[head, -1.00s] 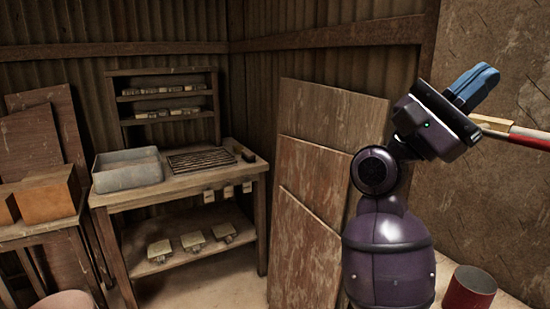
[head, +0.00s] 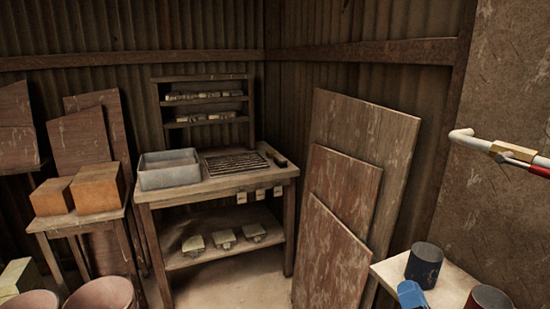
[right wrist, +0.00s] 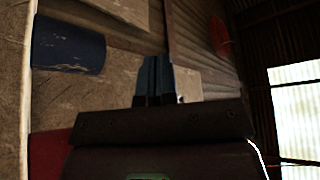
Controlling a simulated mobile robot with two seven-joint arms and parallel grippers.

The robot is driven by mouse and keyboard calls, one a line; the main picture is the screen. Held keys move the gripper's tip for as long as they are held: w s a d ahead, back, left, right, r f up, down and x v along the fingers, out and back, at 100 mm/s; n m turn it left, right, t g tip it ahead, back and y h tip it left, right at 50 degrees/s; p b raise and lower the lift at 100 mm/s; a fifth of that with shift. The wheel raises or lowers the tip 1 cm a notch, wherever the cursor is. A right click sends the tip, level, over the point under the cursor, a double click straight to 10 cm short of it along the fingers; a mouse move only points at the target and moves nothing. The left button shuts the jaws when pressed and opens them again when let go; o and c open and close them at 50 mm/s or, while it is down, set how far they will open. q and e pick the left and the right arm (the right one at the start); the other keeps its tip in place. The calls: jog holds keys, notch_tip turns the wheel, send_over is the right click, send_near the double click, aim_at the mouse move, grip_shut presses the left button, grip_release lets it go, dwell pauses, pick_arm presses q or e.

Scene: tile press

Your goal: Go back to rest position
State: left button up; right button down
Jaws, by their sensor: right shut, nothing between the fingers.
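My right gripper (head: 410,293) shows only as its blue fingers at the bottom edge of the head view, in front of the small light table at the right. In the right wrist view its two blue fingers (right wrist: 154,78) lie together, shut with nothing between them. A blue can (right wrist: 68,45) is to the left of the fingers in that view, apart from them. The rest of my right arm is out of the head view. My left gripper is in neither view.
The small table (head: 392,270) carries the blue can (head: 424,265) and a red can (head: 488,298). A pipe with a red lever (head: 500,150) juts from the right wall. Boards (head: 340,210) lean at the back. A workbench (head: 215,188) holds a grey tub (head: 169,178).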

jog(key=s+d+f+n+g+h+p, duration=0.1)
jog(key=s+f+n+g, duration=0.7)
jog(key=s+f, duration=1.5)
jog(key=d+f+g+p, duration=0.1)
jog(key=g, duration=0.2)
jog(key=shift+g+h, duration=0.3)
jog(key=shift+g, duration=0.1)
jog(key=shift+d, duration=0.15)
